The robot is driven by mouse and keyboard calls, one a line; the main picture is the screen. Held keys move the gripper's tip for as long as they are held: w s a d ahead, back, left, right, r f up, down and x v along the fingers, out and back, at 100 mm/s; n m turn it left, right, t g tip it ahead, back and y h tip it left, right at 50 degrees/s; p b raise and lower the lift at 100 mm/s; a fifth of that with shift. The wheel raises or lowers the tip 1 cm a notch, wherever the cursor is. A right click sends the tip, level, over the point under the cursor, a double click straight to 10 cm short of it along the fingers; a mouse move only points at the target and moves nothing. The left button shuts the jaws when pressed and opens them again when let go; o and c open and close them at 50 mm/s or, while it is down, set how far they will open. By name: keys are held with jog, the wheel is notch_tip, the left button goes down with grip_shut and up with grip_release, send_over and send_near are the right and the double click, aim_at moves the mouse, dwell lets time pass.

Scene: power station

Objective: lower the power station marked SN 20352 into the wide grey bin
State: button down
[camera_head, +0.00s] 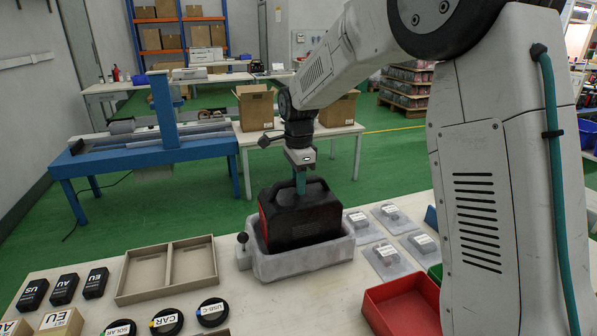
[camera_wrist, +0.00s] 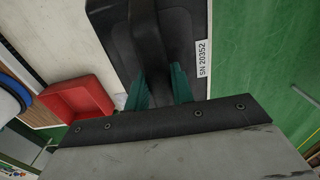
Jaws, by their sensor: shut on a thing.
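The black power station (camera_head: 300,222) with a red side is upright in the head view. Its label SN 20352 shows on the black power station (camera_wrist: 185,45) in the wrist view. My gripper (camera_head: 300,182) is above it, with teal fingers (camera_wrist: 160,90) shut on its top handle. The wide grey bin (camera_head: 305,265) is on the table around the station's lower part. The bin's front wall hides the station's base, so I cannot tell whether it touches the bin floor.
A cardboard-coloured divided tray (camera_head: 167,270) is left of the bin. A small dark-knobbed item (camera_head: 243,250) stands against its left side. Clear packs (camera_head: 392,260) and a red tray (camera_head: 403,305) are at right. Black labelled boxes (camera_head: 64,288) and round discs (camera_head: 166,322) lie front left.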

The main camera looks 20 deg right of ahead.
jog(key=shift+f, duration=2.05)
jog(key=c, duration=1.1)
grip_release()
jog(key=shift+f, duration=0.15)
notch_tip(320, 180, up, 22)
jog(key=shift+r, duration=0.1)
